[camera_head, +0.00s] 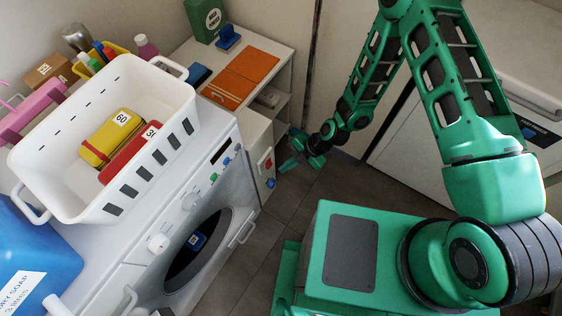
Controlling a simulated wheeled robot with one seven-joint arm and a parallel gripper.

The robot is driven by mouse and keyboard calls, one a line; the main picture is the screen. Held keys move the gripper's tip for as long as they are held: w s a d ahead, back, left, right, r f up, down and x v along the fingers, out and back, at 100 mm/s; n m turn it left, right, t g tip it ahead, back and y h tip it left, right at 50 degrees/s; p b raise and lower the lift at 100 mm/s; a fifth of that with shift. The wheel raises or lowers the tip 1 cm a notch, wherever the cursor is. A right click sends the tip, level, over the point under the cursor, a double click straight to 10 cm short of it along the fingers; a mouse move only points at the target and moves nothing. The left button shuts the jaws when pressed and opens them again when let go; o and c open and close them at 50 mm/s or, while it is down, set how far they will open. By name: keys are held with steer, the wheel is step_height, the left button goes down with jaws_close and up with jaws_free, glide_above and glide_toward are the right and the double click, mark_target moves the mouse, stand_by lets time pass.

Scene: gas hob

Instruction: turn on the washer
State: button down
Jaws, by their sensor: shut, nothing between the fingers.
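The white washer (221,204) stands at the lower left, with a round dark door (188,262) and a door handle (243,232). Its sloped panel has a large knob (158,243), another knob (190,202), small blue and green buttons (219,169) and a dark display (221,150). My gripper (288,166) is shut and empty, to the right of the washer panel and apart from it. Its fingertips are small in this view. A narrow side cabinet beside the washer carries a red switch (266,163) and a blue knob (271,183).
A white laundry basket (78,202) with yellow and red bundles stands on the washer. A blue soap container (35,255) is at the left edge. A shelf unit (271,48) with orange cloths stands behind. Dark floor (300,195) lies clear between washer and my base.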

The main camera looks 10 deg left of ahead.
steer(key=v, duration=1)
steer(key=shift+s+d+f, duration=0.15)
steer(key=shift+f, duration=0.4)
